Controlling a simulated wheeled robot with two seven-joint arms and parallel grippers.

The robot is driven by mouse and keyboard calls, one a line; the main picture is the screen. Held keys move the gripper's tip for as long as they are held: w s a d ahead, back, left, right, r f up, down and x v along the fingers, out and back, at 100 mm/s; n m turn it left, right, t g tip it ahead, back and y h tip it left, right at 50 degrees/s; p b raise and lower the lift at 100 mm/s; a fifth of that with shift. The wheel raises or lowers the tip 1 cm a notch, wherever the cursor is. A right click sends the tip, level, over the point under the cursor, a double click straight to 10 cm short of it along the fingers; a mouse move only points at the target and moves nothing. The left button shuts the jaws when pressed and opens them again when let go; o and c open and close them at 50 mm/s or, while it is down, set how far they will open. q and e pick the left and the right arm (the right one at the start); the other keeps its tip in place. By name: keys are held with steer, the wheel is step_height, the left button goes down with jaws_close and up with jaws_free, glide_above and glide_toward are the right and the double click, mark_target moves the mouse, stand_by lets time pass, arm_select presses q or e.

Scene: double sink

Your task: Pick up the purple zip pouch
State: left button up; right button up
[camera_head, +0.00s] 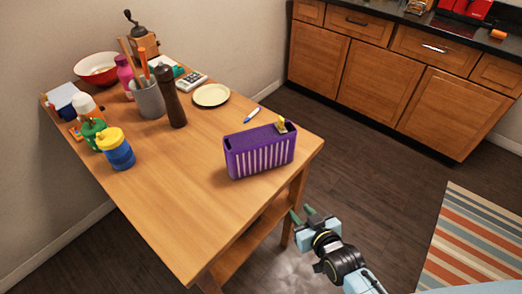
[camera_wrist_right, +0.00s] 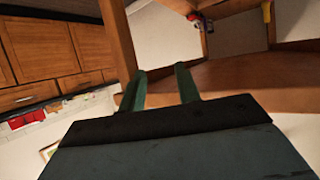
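The purple zip pouch (camera_head: 260,153) stands upright near the right edge of the wooden table in the head view. It has white vertical stripes and a yellow piece at its top right. My right gripper (camera_head: 302,214) is below and to the right of the pouch, off the table's edge. Its two green fingers are apart with nothing between them. They also show apart in the right wrist view (camera_wrist_right: 160,85), where the pouch is not seen. My left gripper is not in view.
The wooden table (camera_head: 190,205) has a clear front area. A blue-and-white pen (camera_head: 252,115) and a cream plate (camera_head: 211,95) lie behind the pouch. A dark pepper mill (camera_head: 170,97), grey utensil holder (camera_head: 149,99) and blue-yellow cup (camera_head: 116,149) stand further left.

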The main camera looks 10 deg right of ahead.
mark_target(282, 124)
step_height(282, 124, up, 20)
steer(key=w+r+t, duration=0.1)
steer(key=w+t, duration=0.2)
steer(key=t, duration=0.2)
steer(key=shift+y, duration=0.5)
steer(key=shift+w+a+b, duration=0.1)
steer(key=shift+w+a, duration=0.45)
steer(key=shift+w, duration=1.55)
steer(key=shift+w+a+b, duration=0.15)
steer(key=shift+w+a, duration=0.45)
steer(key=shift+w, duration=1.55)
steer(key=shift+w+a+b, duration=0.1)
steer(key=shift+w+a, duration=0.45)
steer(key=shift+w, duration=1.55)
steer(key=shift+c, duration=0.4)
jaws_close()
